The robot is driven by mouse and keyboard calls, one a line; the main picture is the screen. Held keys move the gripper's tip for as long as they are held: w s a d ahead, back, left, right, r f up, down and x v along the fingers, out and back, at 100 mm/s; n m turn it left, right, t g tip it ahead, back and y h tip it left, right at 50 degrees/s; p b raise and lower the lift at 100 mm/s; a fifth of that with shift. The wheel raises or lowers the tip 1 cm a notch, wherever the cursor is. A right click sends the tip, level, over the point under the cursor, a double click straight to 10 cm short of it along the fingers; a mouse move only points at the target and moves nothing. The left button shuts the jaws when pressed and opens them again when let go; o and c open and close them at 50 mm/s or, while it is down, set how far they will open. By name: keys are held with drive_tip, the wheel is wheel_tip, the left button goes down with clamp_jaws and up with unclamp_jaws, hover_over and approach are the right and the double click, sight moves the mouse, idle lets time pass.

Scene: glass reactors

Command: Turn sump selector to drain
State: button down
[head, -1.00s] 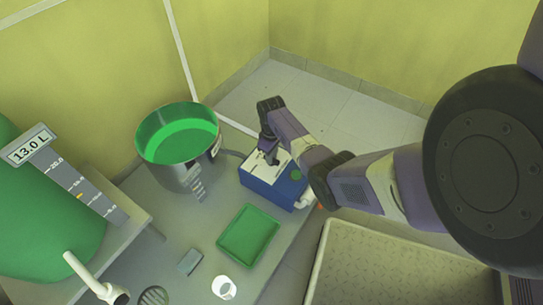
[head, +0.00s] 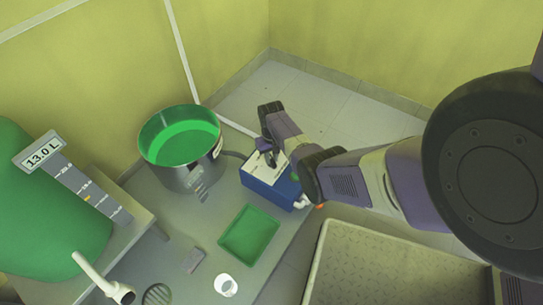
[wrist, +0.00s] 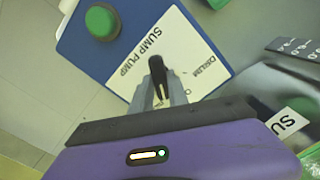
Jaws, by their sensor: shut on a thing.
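The sump pump box (head: 268,184) is blue with a white top plate, at the end of the grey bench in the head view. The wrist view shows its plate (wrist: 140,58) lettered "SUMP PUMP" and "DRUM", with other marks partly hidden. The black sump selector (wrist: 157,68) is a narrow lever standing between my fingers. My gripper (wrist: 159,88) is shut on it from above. In the head view my gripper (head: 267,155) reaches down onto the box top, and the selector is hidden there.
A green button (wrist: 102,21) sits on the box. A steel pot (head: 180,174) with green inside stands left of it. A green tray (head: 249,232), a white cup (head: 226,285) and a small grey block (head: 193,260) are nearer. A large green vessel (head: 50,215) reads 13.0 L.

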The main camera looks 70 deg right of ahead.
drive_tip(key=shift+m, duration=1.2)
drive_tip(key=c, duration=1.3)
unclamp_jaws()
drive_tip(key=shift+r+p, duration=0.1)
drive_tip(key=shift+p, duration=0.2)
wheel_tip(320, 180, up, 8)
drive_tip(key=p, duration=0.4)
drive_tip(key=shift+f, duration=0.2)
